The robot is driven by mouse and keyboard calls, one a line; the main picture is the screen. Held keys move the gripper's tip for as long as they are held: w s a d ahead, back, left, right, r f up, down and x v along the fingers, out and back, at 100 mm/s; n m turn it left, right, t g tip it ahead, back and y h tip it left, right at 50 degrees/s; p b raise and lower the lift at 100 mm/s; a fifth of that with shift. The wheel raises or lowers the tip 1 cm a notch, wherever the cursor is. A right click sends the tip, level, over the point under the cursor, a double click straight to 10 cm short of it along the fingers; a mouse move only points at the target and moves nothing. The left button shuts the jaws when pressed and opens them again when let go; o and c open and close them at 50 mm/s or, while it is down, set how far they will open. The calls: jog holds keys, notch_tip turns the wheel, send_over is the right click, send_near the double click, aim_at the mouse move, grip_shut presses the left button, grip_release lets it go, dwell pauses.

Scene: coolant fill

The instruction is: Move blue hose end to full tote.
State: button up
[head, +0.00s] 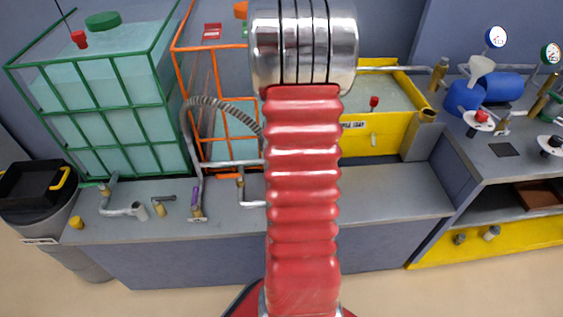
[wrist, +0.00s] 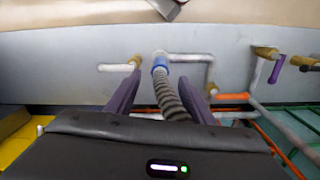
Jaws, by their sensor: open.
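In the wrist view, the blue hose end (wrist: 159,65) sits at a grey pipe fitting on the bench; whether it is fully seated I cannot tell. The ribbed grey hose (wrist: 170,98) runs from it back toward my gripper (wrist: 161,92). My gripper is open, its purple-grey fingers on either side of the hose, apparently apart from it. In the head view the hose (head: 222,105) arches behind my arm, which hides my gripper and the blue end. The green-caged tote (head: 110,110) at left holds pale liquid to a high level. The orange-caged tote (head: 212,50) is partly hidden by my arm.
The grey bench (head: 380,196) carries pipe stubs and a purple valve handle (head: 195,197). A yellow tank (head: 380,135) stands right of my arm. A dark bin (head: 40,205) is at far left. A right-hand bench holds a blue drum (head: 463,97) and gauges.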

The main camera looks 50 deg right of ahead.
jog(key=shift+f, duration=3.45)
grip_shut()
jog(key=c, duration=0.6)
grip_release()
jog(key=shift+c, duration=1.6)
jog(key=shift+r, duration=0.5)
jog(key=shift+r, duration=2.65)
